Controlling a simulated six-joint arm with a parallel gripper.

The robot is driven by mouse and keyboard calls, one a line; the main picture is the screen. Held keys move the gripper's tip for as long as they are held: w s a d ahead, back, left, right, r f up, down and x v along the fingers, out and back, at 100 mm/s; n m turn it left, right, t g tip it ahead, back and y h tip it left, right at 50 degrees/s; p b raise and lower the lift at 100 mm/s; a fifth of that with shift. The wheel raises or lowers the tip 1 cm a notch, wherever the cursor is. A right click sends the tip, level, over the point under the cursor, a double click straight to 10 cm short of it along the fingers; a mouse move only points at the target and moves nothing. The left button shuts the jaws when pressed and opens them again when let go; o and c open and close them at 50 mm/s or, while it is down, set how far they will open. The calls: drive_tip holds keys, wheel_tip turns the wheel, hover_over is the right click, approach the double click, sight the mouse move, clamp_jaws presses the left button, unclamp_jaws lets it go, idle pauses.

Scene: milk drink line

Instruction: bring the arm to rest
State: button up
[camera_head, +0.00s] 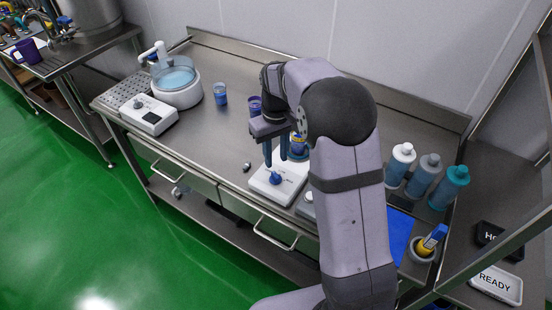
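My arm (345,200) rises from the bottom of the picture and bends over the steel bench. My gripper (276,158) hangs with its fingers pointing down, above the back of a white device with a blue knob (275,179). The two dark blue fingers stand apart, and I see nothing between them. Whether the tips touch the device cannot be told. A blue cup with a yellow band (298,144) shows just right of the fingers, partly behind my arm.
A white dispenser with a clear bowl of blue liquid (177,91) and a white control box (148,115) stand left. Two small cups, one blue (220,96) and one purple (255,107), stand mid-bench. Several bottles (423,176) stand right. A READY sign (496,285) lies lower right.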

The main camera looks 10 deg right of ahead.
idle(0.3)
drive_tip(key=shift+w, duration=0.1)
drive_tip(key=shift+w+f+m+t, duration=0.1)
drive_tip(key=shift+w+m+t, duration=0.2)
drive_tip(key=shift+w+m, duration=0.25)
drive_tip(key=shift+m+g, duration=0.4)
drive_tip(key=shift+m, duration=0.05)
drive_tip(key=s+f, duration=0.4)
drive_tip(key=shift+s+f, duration=0.2)
drive_tip(key=shift+f, duration=0.1)
drive_tip(key=s+d+r+m, duration=0.1)
drive_tip(key=s+r, duration=0.2)
drive_tip(key=s, duration=1.8)
